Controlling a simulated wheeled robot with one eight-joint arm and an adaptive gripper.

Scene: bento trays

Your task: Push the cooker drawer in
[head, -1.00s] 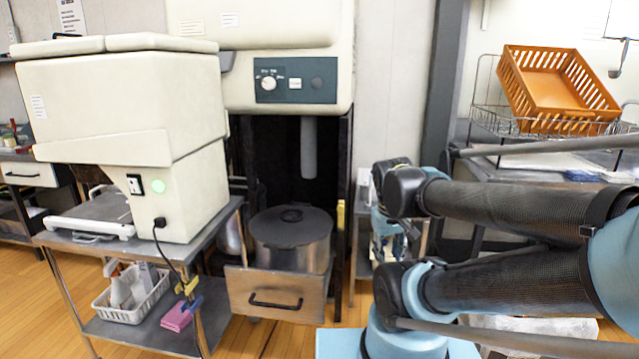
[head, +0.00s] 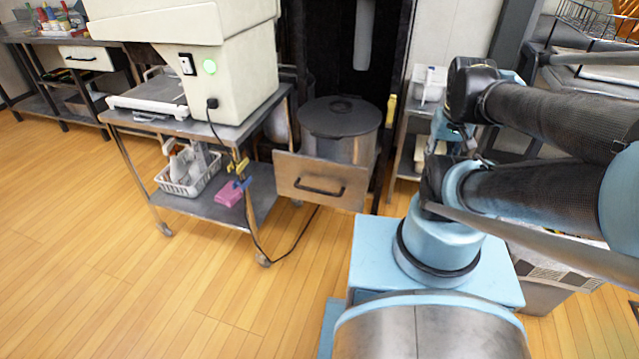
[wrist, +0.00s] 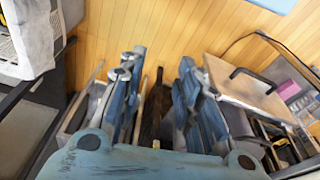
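The cooker drawer (head: 322,182) is pulled out below the cooker, with a wooden front and a black handle (head: 319,188). A lidded metal pot (head: 340,130) stands in it behind the front. In the wrist view the drawer front (wrist: 236,84) shows at upper right, beside my gripper. My gripper (wrist: 158,75) is open, its two blue-grey fingers apart with nothing seen held between them. In the head view my arm reaches to the right of the drawer, and the gripper is mostly hidden behind the arm links. I see no contact with the drawer.
A metal cart (head: 262,195) with a cream machine (head: 235,60) stands left of the drawer. A black cable (head: 290,245) trails on the floor. A shelf unit (head: 408,140) stands to the right. The wooden floor in front is clear at left.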

